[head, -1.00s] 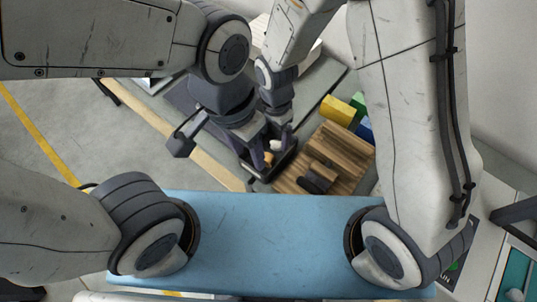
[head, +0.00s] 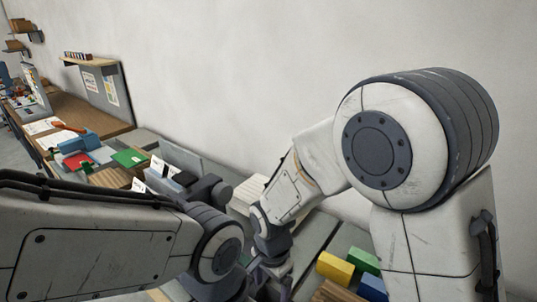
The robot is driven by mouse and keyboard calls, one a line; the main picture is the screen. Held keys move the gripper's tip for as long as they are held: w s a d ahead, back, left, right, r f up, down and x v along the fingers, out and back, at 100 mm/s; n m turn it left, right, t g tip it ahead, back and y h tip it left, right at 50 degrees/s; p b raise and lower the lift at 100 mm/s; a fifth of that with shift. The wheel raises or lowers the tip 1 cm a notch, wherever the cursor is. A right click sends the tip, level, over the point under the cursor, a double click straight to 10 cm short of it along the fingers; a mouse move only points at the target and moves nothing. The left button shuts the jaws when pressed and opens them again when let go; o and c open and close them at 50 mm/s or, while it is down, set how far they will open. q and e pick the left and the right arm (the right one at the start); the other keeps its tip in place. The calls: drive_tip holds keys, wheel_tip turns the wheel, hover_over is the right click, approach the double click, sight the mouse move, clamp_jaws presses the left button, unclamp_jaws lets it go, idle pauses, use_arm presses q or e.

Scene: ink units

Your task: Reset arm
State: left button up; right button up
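My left arm reaches in from the left, and its wrist is at the bottom edge. The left gripper is cut off below the picture. My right arm comes down from the right, and its gripper (head: 274,274) is low in the middle, close beside the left wrist. The fingertips of the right gripper are hidden or cut off, so I cannot tell its opening or whether it holds anything.
A yellow block (head: 335,267), a green block (head: 363,261) and a blue block (head: 373,287) stand right of my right gripper. A wooden piece (head: 335,292) lies in front. A cluttered workbench (head: 95,108) runs along the wall at far left.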

drive_tip(key=s+d+r+n+t, duration=0.15)
drive_tip(key=d+n, duration=0.25)
drive_tip(key=d, duration=0.5)
drive_tip(key=d+r+n+t, duration=0.1)
drive_tip(key=d+r+n, duration=0.3)
drive_tip(key=d, duration=0.5)
drive_tip(key=s+a+r+n+g+b, duration=0.1)
drive_tip(key=s+a+r+n+g, duration=0.1)
drive_tip(key=s+a+n, duration=0.6)
drive_tip(key=s+a+r, duration=0.1)
drive_tip(key=s+a, duration=0.4)
drive_tip(key=shift+s+a+r+g+y+b, duration=0.15)
drive_tip(key=shift+a+r+g+y+b, duration=0.05)
drive_tip(key=shift+g+y+b, duration=0.2)
